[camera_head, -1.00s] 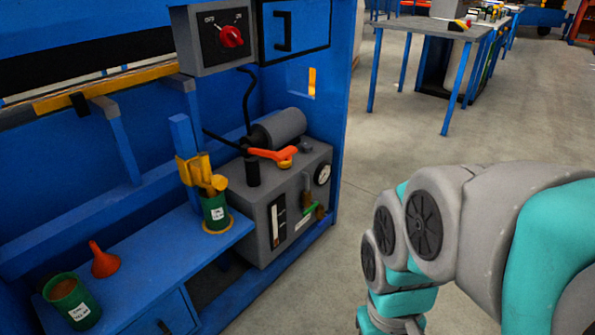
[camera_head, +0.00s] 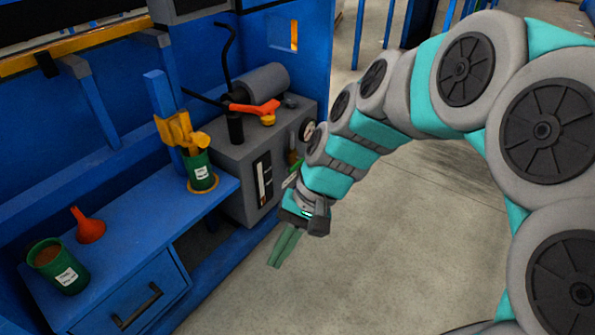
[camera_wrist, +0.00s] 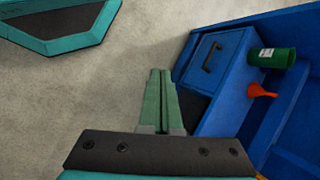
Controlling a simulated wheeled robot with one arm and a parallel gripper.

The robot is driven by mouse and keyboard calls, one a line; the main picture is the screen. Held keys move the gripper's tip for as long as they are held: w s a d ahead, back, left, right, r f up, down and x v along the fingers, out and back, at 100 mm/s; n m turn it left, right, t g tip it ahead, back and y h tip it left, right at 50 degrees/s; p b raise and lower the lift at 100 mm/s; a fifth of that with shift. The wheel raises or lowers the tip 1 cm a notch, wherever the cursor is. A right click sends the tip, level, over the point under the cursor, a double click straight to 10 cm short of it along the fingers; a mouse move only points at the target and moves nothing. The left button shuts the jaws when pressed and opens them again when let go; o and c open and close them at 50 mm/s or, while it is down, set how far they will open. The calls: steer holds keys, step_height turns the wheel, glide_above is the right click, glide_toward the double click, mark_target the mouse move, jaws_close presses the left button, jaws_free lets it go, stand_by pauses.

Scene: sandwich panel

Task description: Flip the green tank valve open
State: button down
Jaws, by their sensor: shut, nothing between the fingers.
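The grey tank unit (camera_head: 235,152) stands at the right end of the blue bench. A bit of the green valve (camera_head: 289,182) shows low on its front, largely hidden by my arm. My gripper (camera_head: 276,264) hangs in front of the tank, below and to the left of the valve, with its green fingers pointing down and apart from it. The fingers are together and empty, also in the wrist view (camera_wrist: 160,72). The valve does not show in the wrist view.
An orange lever (camera_head: 255,108) lies on top of the tank and a gauge (camera_head: 308,130) is on its front. Green cans, an orange funnel (camera_head: 88,226) and a drawer (camera_head: 135,298) are to the left. The floor at right is clear.

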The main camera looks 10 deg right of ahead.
steer(key=w+a+f+m+t+y+b, duration=0.1)
steer(key=w+a+m+y, duration=0.15)
steer(key=w, duration=0.45)
steer(key=w+a+f+m+y+b, duration=0.1)
steer(key=w+a+m+y, duration=0.15)
steer(key=w, duration=0.45)
steer(key=w+d+f+m+t+y, duration=0.1)
steer(key=w+d+f+m+t, duration=0.15)
steer(key=w, duration=0.35)
steer(key=w+d+f+m+t+y, duration=0.1)
steer(key=w+f+m, duration=0.1)
steer(key=w+m, duration=0.3)
steer(key=w+d+f+m+t+h+b, duration=0.1)
steer(key=w+d+f+m+t, duration=0.3)
steer(key=w+d+f, duration=0.4)
steer(key=w+d+f+m+t+h+b, duration=0.1)
steer(key=w+d+f+m+t+b, duration=0.1)
steer(key=w+d+f+m, duration=0.5)
steer(key=w+d+f+t, duration=0.1)
steer(key=d+f, duration=0.4)
steer(key=shift+t+h, duration=0.35)
steer(key=shift+h, duration=0.05)
steer(key=shift+w+f, duration=0.1)
